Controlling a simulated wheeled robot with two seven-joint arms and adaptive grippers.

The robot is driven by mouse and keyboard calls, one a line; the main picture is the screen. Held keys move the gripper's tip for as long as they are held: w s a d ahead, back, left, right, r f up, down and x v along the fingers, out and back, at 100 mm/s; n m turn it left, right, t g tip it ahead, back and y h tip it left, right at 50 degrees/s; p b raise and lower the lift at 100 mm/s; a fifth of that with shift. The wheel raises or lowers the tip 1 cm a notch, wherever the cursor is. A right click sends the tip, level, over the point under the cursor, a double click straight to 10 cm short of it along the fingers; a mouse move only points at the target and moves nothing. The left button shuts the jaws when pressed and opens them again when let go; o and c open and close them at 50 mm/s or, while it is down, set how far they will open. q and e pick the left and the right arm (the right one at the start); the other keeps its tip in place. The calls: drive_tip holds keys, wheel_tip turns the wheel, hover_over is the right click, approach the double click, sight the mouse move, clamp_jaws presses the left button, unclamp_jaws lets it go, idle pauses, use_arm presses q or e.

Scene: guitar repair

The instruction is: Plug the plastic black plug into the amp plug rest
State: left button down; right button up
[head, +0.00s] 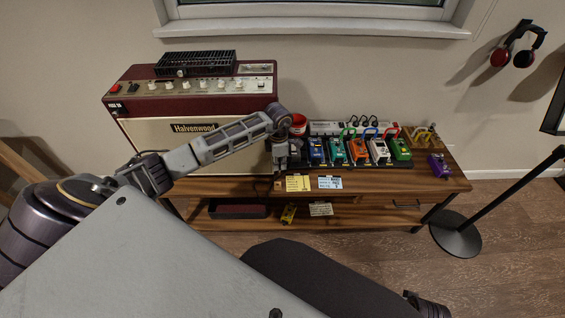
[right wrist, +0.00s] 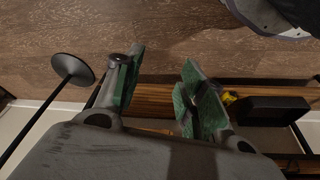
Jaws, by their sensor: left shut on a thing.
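My left gripper (head: 279,173) points down at the front edge of the table, just right of the amp. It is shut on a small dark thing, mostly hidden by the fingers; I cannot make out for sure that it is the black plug. The amp (head: 151,133) is dark red with a cream front and stands on the left of the table. I cannot make out the amp plug rest. My right gripper (right wrist: 162,85) is open and empty in the right wrist view, with green pads on its fingers.
A pedal board with several coloured pedals (head: 357,150) stands right of my left gripper. A red cup (head: 298,125) is behind it. A purple pedal (head: 439,165) sits far right. A black stand (head: 455,238) is on the floor.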

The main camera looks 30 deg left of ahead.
use_arm(q)
drive_tip(key=shift+s+a+f+n+b, duration=0.15)
drive_tip(key=shift+a+f+n+b, duration=0.2)
drive_tip(key=shift+f+n, duration=0.35)
use_arm(e)
drive_tip(key=s+d+f, duration=0.1)
drive_tip(key=s+f, duration=0.3)
drive_tip(key=f, duration=0.5)
drive_tip(key=s+d+f, duration=0.1)
drive_tip(key=s+f, duration=0.3)
drive_tip(key=f, duration=0.6)
drive_tip(key=s+d+f, duration=0.2)
drive_tip(key=s+f, duration=0.2)
drive_tip(key=f, duration=0.6)
drive_tip(key=shift+f+g, duration=0.25)
drive_tip(key=shift+g, duration=0.05)
drive_tip(key=shift+d, duration=0.1)
use_arm(q)
drive_tip(key=shift+f, duration=0.2)
use_arm(e)
drive_tip(key=shift+w, duration=0.1)
